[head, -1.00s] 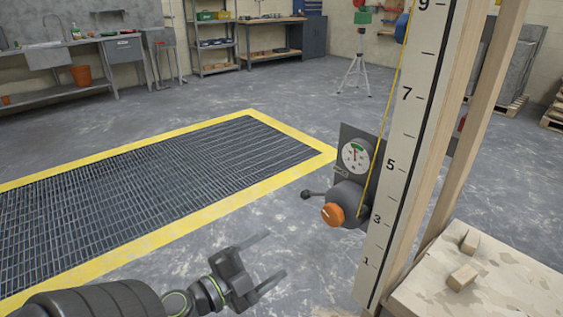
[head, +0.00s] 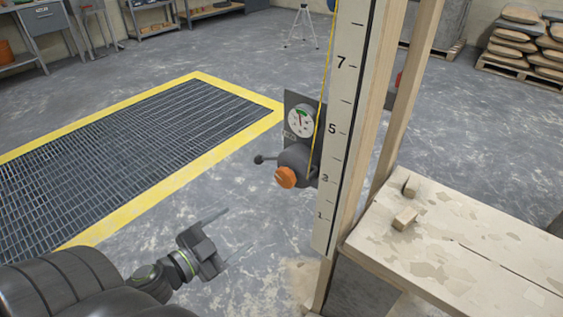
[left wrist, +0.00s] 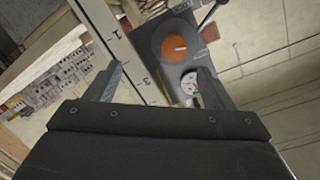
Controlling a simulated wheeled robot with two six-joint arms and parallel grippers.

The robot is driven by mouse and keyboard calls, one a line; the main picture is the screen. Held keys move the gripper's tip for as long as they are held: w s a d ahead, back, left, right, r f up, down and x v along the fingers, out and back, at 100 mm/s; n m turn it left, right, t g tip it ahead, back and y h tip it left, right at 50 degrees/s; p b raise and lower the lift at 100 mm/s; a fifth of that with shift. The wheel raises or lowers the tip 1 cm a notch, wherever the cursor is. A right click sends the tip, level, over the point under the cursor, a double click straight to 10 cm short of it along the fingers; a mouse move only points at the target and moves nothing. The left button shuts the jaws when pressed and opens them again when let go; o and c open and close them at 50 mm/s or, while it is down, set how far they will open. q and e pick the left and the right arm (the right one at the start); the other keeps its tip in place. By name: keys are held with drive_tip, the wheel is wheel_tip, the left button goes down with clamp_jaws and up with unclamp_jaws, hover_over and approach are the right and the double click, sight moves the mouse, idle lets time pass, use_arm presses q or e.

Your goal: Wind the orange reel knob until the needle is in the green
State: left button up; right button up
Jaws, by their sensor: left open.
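The orange reel knob (head: 286,177) sits on the front of a dark round reel (head: 298,160) with a small black crank arm to its left. The dial gauge (head: 301,120) is just above, white-faced with a green band near its top; the needle is too small to read surely against the band. My left gripper (head: 238,228) is open and empty, below and left of the knob and apart from it. In the left wrist view the knob (left wrist: 176,48) and gauge (left wrist: 190,84) appear beyond the open fingers. My right gripper is not in view.
A numbered measuring board (head: 345,130) with a yellow line stands right beside the reel. A wooden bench top (head: 470,250) with small blocks is at the right. A yellow-edged floor grating (head: 110,150) lies left. The concrete floor between gripper and reel is clear.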

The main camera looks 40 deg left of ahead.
use_arm(q)
wheel_tip(320, 180, up, 3)
drive_tip(key=n+t+p, duration=0.1)
drive_tip(key=n+p, duration=0.6)
drive_tip(key=n, duration=0.1)
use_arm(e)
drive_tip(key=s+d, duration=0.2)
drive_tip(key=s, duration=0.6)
use_arm(q)
drive_tip(key=b, duration=0.8)
approach(282, 179)
drive_tip(key=w, duration=0.3)
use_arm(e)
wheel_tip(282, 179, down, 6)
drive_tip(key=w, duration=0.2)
use_arm(q)
drive_tip(key=w, duration=0.1)
drive_tip(key=w+b, duration=0.1)
drive_tip(key=w+d, duration=0.1)
drive_tip(key=shift+w+f+n+t+b, duration=0.25)
drive_tip(key=shift+w+n+t+b, duration=0.05)
drive_tip(key=shift+w+n+b, duration=0.1)
drive_tip(key=shift+w+r+b, duration=0.1)
drive_tip(key=shift+w+b, duration=0.35)
drive_tip(key=shift+w, duration=0.45)
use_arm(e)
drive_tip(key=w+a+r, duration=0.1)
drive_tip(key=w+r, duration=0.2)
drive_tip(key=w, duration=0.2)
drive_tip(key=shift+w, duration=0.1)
